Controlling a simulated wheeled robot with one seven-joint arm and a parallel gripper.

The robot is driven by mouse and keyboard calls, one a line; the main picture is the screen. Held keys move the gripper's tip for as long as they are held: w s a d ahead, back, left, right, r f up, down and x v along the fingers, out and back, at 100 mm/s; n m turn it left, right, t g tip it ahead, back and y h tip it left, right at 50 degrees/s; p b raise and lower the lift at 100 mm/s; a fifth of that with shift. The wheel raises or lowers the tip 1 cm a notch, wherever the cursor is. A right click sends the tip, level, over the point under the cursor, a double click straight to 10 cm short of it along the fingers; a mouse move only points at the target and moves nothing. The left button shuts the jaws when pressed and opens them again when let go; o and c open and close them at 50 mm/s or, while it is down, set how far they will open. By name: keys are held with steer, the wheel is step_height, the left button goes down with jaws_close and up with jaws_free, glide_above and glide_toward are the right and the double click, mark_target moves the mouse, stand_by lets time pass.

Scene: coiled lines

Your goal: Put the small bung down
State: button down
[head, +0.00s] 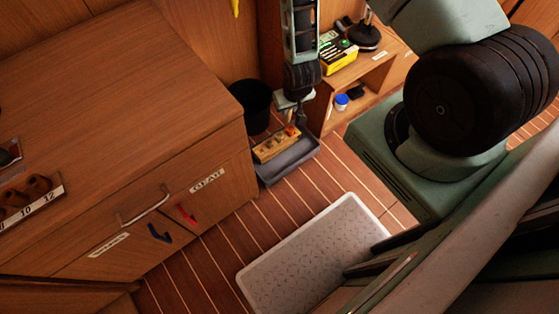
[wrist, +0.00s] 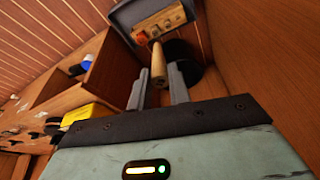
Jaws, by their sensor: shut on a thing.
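My gripper (wrist: 157,80) is shut on a pale wooden bung (wrist: 158,62), a slim tapered peg standing out beyond the two grey fingers. In the head view my gripper (head: 299,112) hangs above a grey tray (head: 292,167) on the floor; the bung cannot be made out there. The tray holds a wooden block (head: 272,148) with an orange-red piece on its far end. In the wrist view the block (wrist: 165,20) and tray (wrist: 126,14) lie beyond the bung's tip. The bung appears apart from the block, though the gap is hard to judge.
A black bin (head: 250,100) stands beside the tray against the wooden cabinet (head: 110,90). An open shelf unit (head: 362,78) with a yellow box (head: 339,57) and a blue-lidded jar (head: 341,102) is to the right. A pale mat (head: 305,260) lies on the striped floor.

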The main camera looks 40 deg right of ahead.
steer(key=w+d+f+m+b, duration=0.1)
steer(key=f+m+b, duration=0.1)
steer(key=f+b, duration=1.1)
steer(key=w+f+m+g+h+b, duration=0.1)
steer(key=f+m+b, duration=0.2)
steer(key=f+b, duration=1.1)
steer(key=w+d+f+m+h+b, duration=0.1)
steer(key=w+f+m+b, duration=0.1)
steer(key=f+b, duration=1.2)
steer(key=shift+w+d+f+m+b, duration=0.1)
steer(key=shift+d+m+b, duration=0.2)
steer(key=shift+m+b, duration=0.8)
steer(key=shift+n, duration=0.4)
steer(key=shift+b, duration=0.3)
steer(key=c, duration=1.6)
jaws_free()
steer(key=shift+c, duration=0.2)
steer(key=o, duration=0.3)
steer(key=shift+o, duration=0.2)
steer(key=p+v, duration=0.9)
steer(key=v, duration=0.3)
steer(key=shift+w, duration=0.2)
